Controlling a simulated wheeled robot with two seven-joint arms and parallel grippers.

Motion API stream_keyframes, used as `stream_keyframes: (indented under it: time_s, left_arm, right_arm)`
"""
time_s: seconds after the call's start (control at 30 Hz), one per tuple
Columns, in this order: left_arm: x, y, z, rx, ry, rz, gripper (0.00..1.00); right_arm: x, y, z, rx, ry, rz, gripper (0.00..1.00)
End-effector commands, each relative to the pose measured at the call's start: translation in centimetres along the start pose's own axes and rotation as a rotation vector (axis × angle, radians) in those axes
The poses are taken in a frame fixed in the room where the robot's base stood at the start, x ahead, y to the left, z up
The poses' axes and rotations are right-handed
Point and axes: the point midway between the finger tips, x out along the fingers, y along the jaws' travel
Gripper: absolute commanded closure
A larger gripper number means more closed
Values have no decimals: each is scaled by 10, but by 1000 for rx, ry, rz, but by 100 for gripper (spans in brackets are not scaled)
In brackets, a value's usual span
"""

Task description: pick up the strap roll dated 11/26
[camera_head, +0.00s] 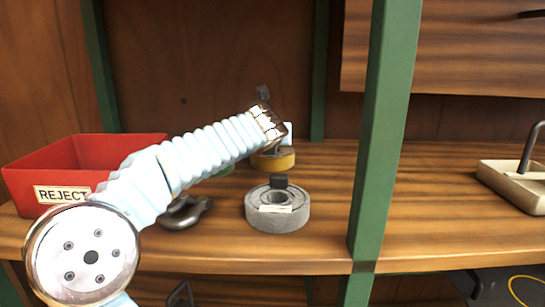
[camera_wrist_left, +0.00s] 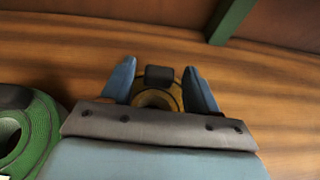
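A yellow strap roll (camera_head: 274,160) with a dark block on it stands on the wooden shelf, partly hidden behind my left wrist. In the left wrist view the yellow roll (camera_wrist_left: 155,98) lies between the two blue fingers of my left gripper (camera_wrist_left: 158,72). The gripper is open, one finger on each side of the dark block; I cannot tell whether they touch. A grey roll (camera_head: 277,216) with a pale label stands nearer the shelf front. A green roll (camera_wrist_left: 42,125) lies left of the gripper. No date is legible. My right gripper is not in view.
A red bin (camera_head: 97,150) marked REJECT stands at the left. A dark metal shackle (camera_head: 186,212) lies near the front edge, beside my left arm. A green post (camera_head: 382,130) rises right of the rolls. A beige handled object (camera_head: 510,180) sits beyond it.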

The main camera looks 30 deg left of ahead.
Motion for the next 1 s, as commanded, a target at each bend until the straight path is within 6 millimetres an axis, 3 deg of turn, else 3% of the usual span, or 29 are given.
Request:
stream_keyframes:
  time_s: [0.03, 0.37, 0.73, 0.97, 1.0]
  left_arm:
    - [0, 0, 0, 0, 0, 0, 49]
    - [0, 0, 0, 0, 0, 0, 100]
    - [-2, 0, 5, -1, -2, 0, 100]
    - [-15, -1, 35, -3, -4, -3, 100]
    - [-24, -1, 38, -1, -5, -2, 100]
  right_arm:
    - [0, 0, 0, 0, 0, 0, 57]
    - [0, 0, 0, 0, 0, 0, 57]
    - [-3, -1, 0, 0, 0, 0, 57]
    - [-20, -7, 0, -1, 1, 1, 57]
    - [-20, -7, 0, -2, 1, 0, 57]
